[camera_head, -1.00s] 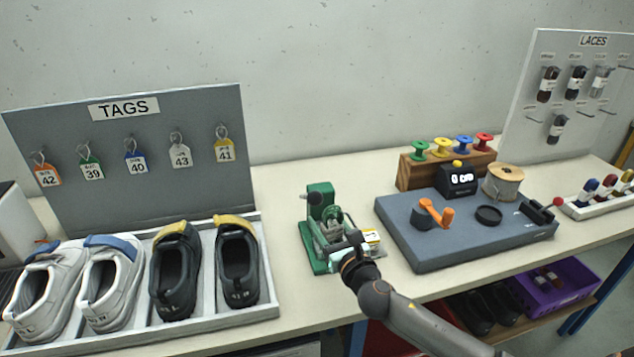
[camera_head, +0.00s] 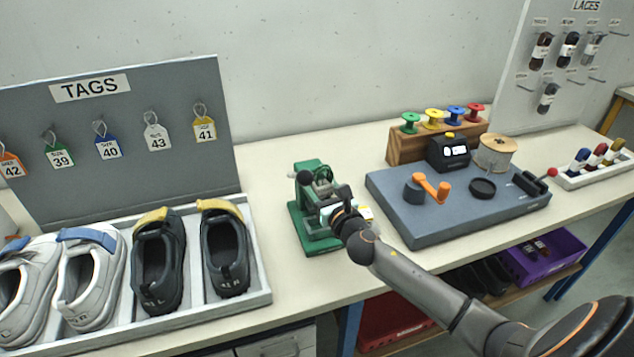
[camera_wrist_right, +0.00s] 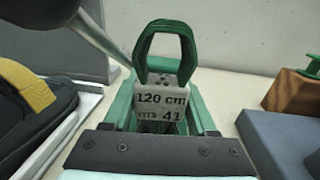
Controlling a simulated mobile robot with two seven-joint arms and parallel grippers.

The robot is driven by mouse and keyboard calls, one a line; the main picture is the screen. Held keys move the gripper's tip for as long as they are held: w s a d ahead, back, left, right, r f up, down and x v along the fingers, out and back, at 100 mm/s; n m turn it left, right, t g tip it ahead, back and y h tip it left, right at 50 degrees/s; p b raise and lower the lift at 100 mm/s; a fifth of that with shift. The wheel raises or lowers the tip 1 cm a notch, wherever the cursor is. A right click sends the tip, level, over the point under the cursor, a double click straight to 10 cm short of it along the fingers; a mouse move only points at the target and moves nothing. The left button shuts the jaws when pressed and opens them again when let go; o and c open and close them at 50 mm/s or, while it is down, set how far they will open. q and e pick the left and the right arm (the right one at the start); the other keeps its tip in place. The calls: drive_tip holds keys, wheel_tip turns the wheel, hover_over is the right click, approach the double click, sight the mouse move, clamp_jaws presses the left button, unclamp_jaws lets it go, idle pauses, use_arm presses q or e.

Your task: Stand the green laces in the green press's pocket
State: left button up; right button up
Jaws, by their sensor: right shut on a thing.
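The green laces (camera_wrist_right: 166,55) are a looped green bundle with a white label reading 120 cm and 41. In the right wrist view they stand upright, loop at the top. In the head view the loop (camera_head: 322,176) shows small against the green press (camera_head: 306,222). My right gripper (camera_head: 338,207) is at the press's front right, shut on the laces; its jaws are hardly visible. The press also shows in the right wrist view (camera_wrist_right: 207,110), behind and beside the label. The pocket is hidden, so I cannot tell whether the laces' lower end is inside. My left gripper is out of view.
The press's lever (camera_wrist_right: 97,38) slants close to the laces' left. A shoe tray (camera_head: 262,285) stands left of the press, below the tag board (camera_head: 190,85). A blue-grey work mat (camera_head: 440,222) with an orange crank (camera_head: 430,187) lies to the right. Bare table lies behind the press.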

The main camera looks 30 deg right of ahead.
drive_tip(key=shift+f+b, duration=1.45)
drive_tip(key=shift+f, duration=0.25)
drive_tip(key=shift+f+b, duration=1.35)
drive_tip(key=shift+f, duration=0.25)
drive_tip(key=o, duration=1.4)
drive_tip(key=shift+s, duration=0.1)
drive_tip(key=s, duration=0.4)
drive_tip(key=s+a, duration=0.1)
drive_tip(key=s, duration=0.7)
drive_tip(key=shift+s+a, duration=0.1)
drive_tip(key=shift+a, duration=0.2)
